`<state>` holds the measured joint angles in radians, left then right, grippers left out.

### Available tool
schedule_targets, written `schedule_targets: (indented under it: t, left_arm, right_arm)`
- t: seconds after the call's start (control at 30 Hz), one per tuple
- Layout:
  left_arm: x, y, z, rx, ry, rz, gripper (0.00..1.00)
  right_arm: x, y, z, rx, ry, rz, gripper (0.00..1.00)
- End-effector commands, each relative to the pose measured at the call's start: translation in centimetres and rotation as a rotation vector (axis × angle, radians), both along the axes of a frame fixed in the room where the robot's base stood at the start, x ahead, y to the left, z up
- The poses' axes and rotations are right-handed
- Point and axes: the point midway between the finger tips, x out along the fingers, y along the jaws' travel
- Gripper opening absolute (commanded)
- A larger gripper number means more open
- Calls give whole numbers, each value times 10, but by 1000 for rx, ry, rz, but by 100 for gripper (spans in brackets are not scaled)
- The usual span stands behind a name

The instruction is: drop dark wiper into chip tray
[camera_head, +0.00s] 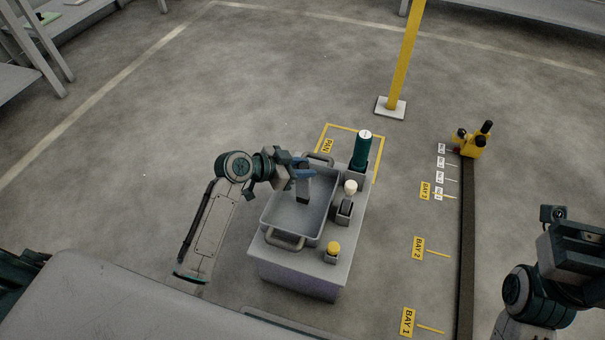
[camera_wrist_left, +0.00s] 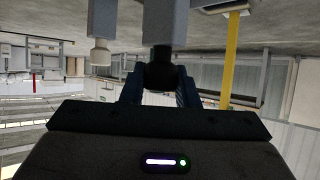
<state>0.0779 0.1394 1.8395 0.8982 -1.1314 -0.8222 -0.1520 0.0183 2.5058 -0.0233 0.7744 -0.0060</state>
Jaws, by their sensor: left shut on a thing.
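The chip tray (camera_head: 318,218) is a grey pan with a handle at each end, on a grey block stand. My left gripper (camera_head: 301,174) is over the tray's far part, with blue fingers shut on a dark wiper (camera_head: 303,192). The wiper hangs below the fingers over the tray; I cannot tell whether it touches the tray floor. In the left wrist view, the wiper's dark knob (camera_wrist_left: 160,72) sits between the two fingers and a grey body extends above it. My right gripper (camera_head: 578,238) is at the right edge, away from the stand; its jaws are unclear.
A yellow post (camera_head: 404,60) stands behind. A dark floor rail (camera_head: 466,240) runs at right, with a yellow unit (camera_head: 474,142).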

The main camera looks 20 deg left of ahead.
Motion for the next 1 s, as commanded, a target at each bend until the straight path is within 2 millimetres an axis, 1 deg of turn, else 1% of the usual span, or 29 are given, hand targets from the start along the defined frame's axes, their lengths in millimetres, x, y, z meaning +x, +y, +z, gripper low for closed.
schedule_targets:
  t: [0.03, 0.07, 0.27, 0.43, 0.47, 0.5, 0.57, 0.8, 0.9, 1.0]
  left_arm:
    - [0, 0, -11, -1, 1, 1, 0]
    - [0, 0, -13, -1, 1, 1, 0]
    - [0, 0, -12, 0, -1, 1, 0]
    - [0, 0, -16, 0, 0, 1, 0]
    - [0, 0, -15, 0, 0, 1, 32]
    - [0, 0, -15, 0, 0, 1, 39]
    - [0, 0, -15, 0, 0, 1, 50]
    - [0, 0, -15, 0, 0, 1, 50]
    - [0, 0, -10, 0, 0, 1, 50]
    - [-7, 8, -6, 4, 0, 2, 50]
  right_arm:
    - [0, 0, -5, 6, -5, -4, 0]
    - [0, 0, -5, 9, -6, -5, 0]
    - [0, 0, -2, 16, -10, -7, 0]
    - [1, 0, -5, 12, -7, -6, 0]
    - [1, 0, -4, 12, -6, -6, 0]
    - [1, 0, -4, 12, -5, -6, 0]
    - [1, 0, -4, 12, -4, -6, 0]
    - [2, 0, -5, 11, -3, -6, 0]
    - [2, 0, -2, 12, -2, -5, 0]
    - [2, 0, 1, 12, -2, -3, 0]
